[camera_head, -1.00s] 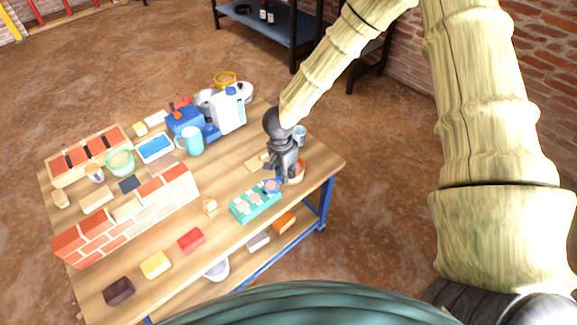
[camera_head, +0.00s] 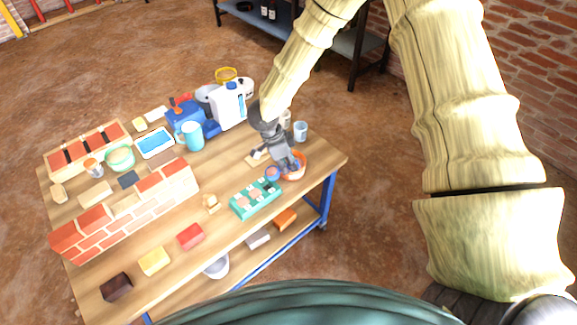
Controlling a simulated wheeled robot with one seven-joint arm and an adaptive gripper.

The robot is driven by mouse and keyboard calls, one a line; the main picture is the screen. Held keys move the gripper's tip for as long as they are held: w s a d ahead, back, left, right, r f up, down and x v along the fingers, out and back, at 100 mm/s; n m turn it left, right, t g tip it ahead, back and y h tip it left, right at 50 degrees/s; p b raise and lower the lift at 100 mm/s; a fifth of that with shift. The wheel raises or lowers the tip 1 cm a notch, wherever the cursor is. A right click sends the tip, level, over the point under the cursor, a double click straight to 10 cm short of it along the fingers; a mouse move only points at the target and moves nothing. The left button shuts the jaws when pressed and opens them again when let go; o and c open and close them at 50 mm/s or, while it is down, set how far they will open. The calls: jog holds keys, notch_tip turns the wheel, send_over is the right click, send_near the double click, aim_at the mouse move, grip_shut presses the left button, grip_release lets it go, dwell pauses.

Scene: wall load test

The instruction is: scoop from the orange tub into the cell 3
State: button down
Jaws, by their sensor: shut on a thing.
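The orange tub (camera_head: 301,167) stands near the table's right end, partly hidden behind my gripper (camera_head: 287,163). My gripper is shut on a scoop, whose handle is mostly hidden. The scoop's round blue cup (camera_head: 272,173) shows brownish matter and sits left of the tub, just beyond the teal tray's far right end. The teal tray (camera_head: 241,213) has several cells, some with pale tan contents. I cannot read which cell is cell 3.
A brick wall piece (camera_head: 130,218) stands on the table's left. Red (camera_head: 191,236) and yellow (camera_head: 154,261) blocks lie near the front edge.

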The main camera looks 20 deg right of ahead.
jog(key=shift+w+a+f+h+b, duration=0.1)
jog(key=shift+a+f+h+b, duration=0.15)
jog(key=shift+h+b, duration=0.45)
jog(key=shift+a+f+h+b, duration=0.1)
jog(key=shift+a+h+b, duration=0.1)
jog(key=shift+h+b, duration=0.5)
jog(key=h+b, duration=0.1)
jog(key=b, duration=0.1)
jog(key=a+g+h+b, duration=0.1)
jog(key=shift+w+a+f+h+b, duration=0.1)
jog(key=shift+a+f+h+b, duration=0.05)
jog(key=shift+h+b, duration=0.2)
jog(key=shift+a+r+h+p, duration=0.15)
jog(key=shift+r+h+p, duration=0.1)
jog(key=shift+p, duration=0.05)
jog(key=shift+w+a+r+g+h, duration=0.15)
jog(key=shift+a+h, duration=0.25)
jog(key=shift+h, duration=0.25)
jog(key=shift+a+r+g+h, duration=0.15)
jog(key=shift+a+h, duration=0.2)
jog(key=shift+h, duration=0.3)
jog(key=shift+f, duration=0.1)
jog(key=shift+p, duration=0.4)
jog(key=shift+r+p, duration=1.55)
jog(key=shift+r, duration=0.45)
